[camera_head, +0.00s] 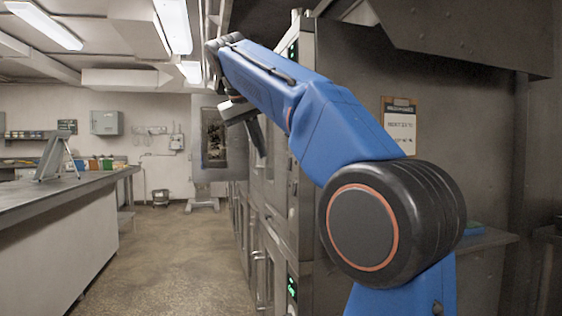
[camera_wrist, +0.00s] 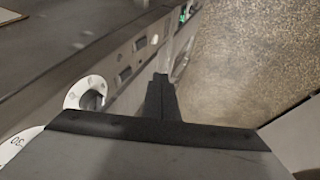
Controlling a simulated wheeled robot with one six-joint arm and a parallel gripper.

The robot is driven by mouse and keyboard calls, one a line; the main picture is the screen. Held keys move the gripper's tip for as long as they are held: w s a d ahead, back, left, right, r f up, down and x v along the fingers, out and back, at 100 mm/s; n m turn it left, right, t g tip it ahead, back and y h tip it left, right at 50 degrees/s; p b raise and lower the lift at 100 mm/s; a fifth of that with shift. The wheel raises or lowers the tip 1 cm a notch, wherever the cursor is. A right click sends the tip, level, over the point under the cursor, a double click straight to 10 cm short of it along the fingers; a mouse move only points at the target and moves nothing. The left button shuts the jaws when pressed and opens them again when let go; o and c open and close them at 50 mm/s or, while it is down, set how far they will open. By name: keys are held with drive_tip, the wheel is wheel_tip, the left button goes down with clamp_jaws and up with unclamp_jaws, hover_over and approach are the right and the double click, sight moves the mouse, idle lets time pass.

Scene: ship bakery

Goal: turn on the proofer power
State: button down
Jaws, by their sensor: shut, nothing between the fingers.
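Tall metal cabinets (camera_head: 270,190) with door handles stand along the right of the aisle in the head view; I cannot tell which part is the proofer. In the wrist view a grey control panel (camera_wrist: 108,60) runs diagonally. It carries a white dial with a dark knob (camera_wrist: 90,94), small dark switch-like parts (camera_wrist: 125,75) and a round pale part (camera_wrist: 154,40). I cannot read which is the power control. My gripper (camera_wrist: 160,82) is shut and empty, with its fingers just right of these parts; contact is unclear. In the head view my arm hides much of the cabinet front.
A second white dial (camera_wrist: 18,146) shows at the wrist view's lower left. Green-lit displays (camera_head: 292,288) sit on the cabinet edge. A long counter (camera_head: 60,195) stands at left. The aisle floor (camera_head: 180,240) is clear. A clipboard (camera_head: 399,125) hangs at right.

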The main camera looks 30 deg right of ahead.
sight(289, 164)
drive_tip(key=shift+m+g+h, duration=0.3)
drive_tip(key=shift+m+h, duration=0.1)
drive_tip(key=shift+m, duration=0.4)
drive_tip(key=shift+w+d+r, duration=0.1)
drive_tip(key=shift+w+r, duration=0.75)
drive_tip(key=shift+r, duration=0.3)
drive_tip(key=shift+w+d+r, duration=0.1)
drive_tip(key=shift+w+r, duration=0.7)
drive_tip(key=shift+r, duration=0.3)
drive_tip(key=w+d+f, duration=0.1)
drive_tip(key=d+f, duration=0.7)
drive_tip(key=d, duration=0.1)
drive_tip(key=shift+f, duration=0.35)
drive_tip(key=shift+w, duration=0.1)
